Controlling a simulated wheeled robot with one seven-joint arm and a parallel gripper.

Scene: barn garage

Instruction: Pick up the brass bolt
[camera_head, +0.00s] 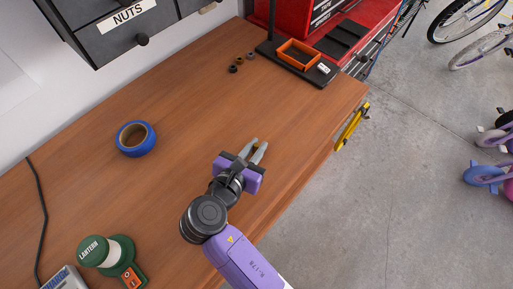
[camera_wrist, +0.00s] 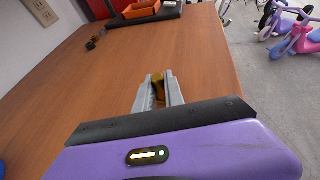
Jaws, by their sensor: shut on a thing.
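My gripper (camera_head: 258,151) is over the wooden workbench, near the middle of the head view. Its two grey fingers are shut on the brass bolt (camera_head: 255,148), a small golden-brown piece between the fingertips. In the wrist view my gripper (camera_wrist: 158,92) points away across the bench, and the bolt (camera_wrist: 158,88) shows between the fingers with its upper end in sight. The rest of the bolt is hidden by the fingers. I cannot tell whether the bolt touches the bench top.
The workbench (camera_head: 180,90) is mostly clear around my gripper. A blue tape roll (camera_head: 136,139) lies to the left, a green lantern (camera_head: 107,252) stands at lower left. Small dark nuts (camera_head: 236,67) and an orange tray (camera_head: 298,54) are at the back. The bench edge is at right.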

